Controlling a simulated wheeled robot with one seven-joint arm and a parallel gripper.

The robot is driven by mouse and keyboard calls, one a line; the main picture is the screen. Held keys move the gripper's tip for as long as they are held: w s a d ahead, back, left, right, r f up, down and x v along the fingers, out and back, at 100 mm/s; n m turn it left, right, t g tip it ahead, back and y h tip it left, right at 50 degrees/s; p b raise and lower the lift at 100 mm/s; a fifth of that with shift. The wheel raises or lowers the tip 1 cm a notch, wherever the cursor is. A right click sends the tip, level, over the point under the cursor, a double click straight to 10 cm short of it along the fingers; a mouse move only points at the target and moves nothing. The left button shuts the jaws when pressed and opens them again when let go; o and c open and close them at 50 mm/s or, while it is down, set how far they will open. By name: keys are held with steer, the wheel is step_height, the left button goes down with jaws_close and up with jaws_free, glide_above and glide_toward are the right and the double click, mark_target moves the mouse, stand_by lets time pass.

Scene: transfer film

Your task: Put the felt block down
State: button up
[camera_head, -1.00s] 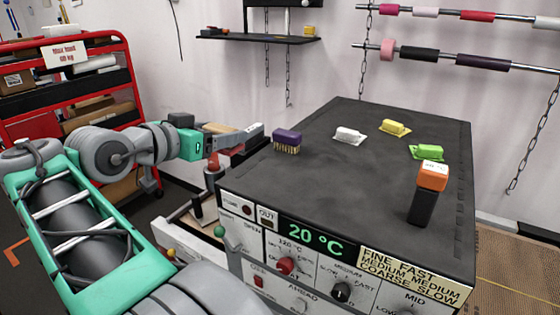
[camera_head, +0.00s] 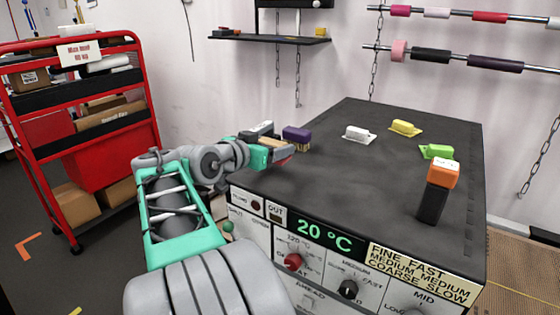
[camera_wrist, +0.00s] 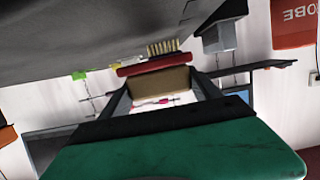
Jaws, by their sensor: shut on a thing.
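My gripper (camera_head: 283,153) is at the near left edge of the dark machine top (camera_head: 350,185), close beside the purple brush. In the wrist view my gripper (camera_wrist: 162,88) has its fingers on both sides of a tan block with a red face (camera_wrist: 160,82), which I take as the felt block. It is shut on it.
The purple brush (camera_head: 297,132) stands just beyond the gripper. An orange-topped black tool (camera_head: 436,190) stands at the right. The middle of the top is clear. A red cart (camera_head: 75,120) is at left.

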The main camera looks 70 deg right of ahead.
steer(key=f, duration=0.1)
steer(key=f+b, duration=0.1)
steer(key=f, duration=0.1)
steer(key=shift+s+d+f+b, duration=0.15)
steer(key=shift+d+f+b, duration=0.1)
steer(key=shift+f+b, duration=0.1)
steer(key=shift+r, duration=0.1)
steer(key=shift+s+f, duration=0.1)
steer(key=shift+f, duration=0.1)
steer(key=o, duration=1.6)
steer(key=shift+c, duration=0.2)
steer(key=shift+r, duration=0.1)
